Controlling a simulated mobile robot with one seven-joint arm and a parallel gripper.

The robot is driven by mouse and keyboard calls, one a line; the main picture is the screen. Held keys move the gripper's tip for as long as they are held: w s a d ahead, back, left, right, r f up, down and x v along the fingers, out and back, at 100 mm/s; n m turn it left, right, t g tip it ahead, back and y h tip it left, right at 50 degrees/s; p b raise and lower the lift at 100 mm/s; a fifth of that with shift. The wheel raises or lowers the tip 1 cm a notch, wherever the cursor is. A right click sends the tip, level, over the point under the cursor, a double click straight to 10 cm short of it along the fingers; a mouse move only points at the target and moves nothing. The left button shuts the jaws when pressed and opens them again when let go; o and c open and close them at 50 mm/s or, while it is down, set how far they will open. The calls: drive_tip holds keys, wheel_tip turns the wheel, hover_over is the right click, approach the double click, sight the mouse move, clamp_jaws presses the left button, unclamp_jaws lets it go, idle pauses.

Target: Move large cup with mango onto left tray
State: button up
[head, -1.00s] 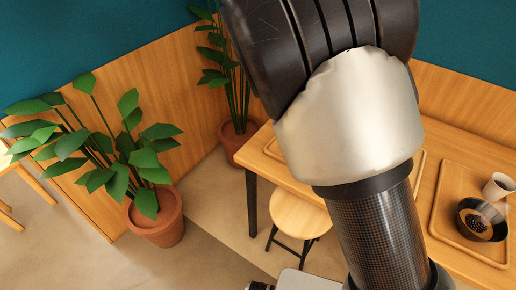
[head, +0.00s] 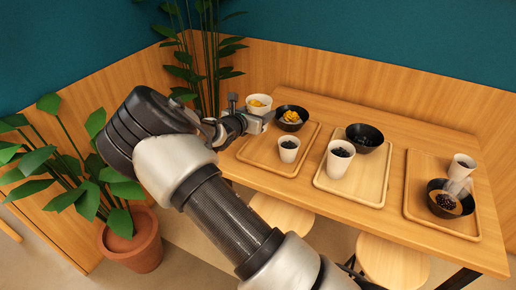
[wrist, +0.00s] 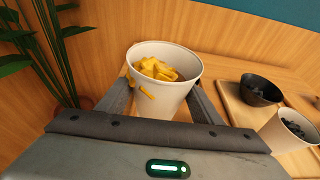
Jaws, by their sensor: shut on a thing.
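The large white cup with yellow mango pieces (head: 259,102) is upright in my gripper (head: 257,117), near the back left corner of the left tray (head: 256,154). In the wrist view the cup (wrist: 170,98) sits between the two fingers, and my gripper (wrist: 165,100) is shut on it. One or two mango pieces show against its outer wall. The wooden left tray bears a black bowl with mango (head: 291,118) and a white cup of dark beans (head: 288,149). I cannot tell how high the held cup is above the table.
A middle tray (head: 345,186) bears a white cup (head: 340,158) and a black bowl (head: 364,137). A right tray (head: 420,170) bears a cup (head: 462,165) and a bowl (head: 450,198). The wood wall (head: 290,80) and tall plant (head: 200,60) stand close behind my gripper.

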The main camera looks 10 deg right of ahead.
wheel_tip(320, 180, down, 9)
drive_tip(key=shift+f+b, duration=0.15)
drive_tip(key=shift+b, duration=0.7)
drive_tip(key=shift+f, duration=0.3)
drive_tip(key=o, duration=1.3)
drive_tip(key=shift+r, duration=0.15)
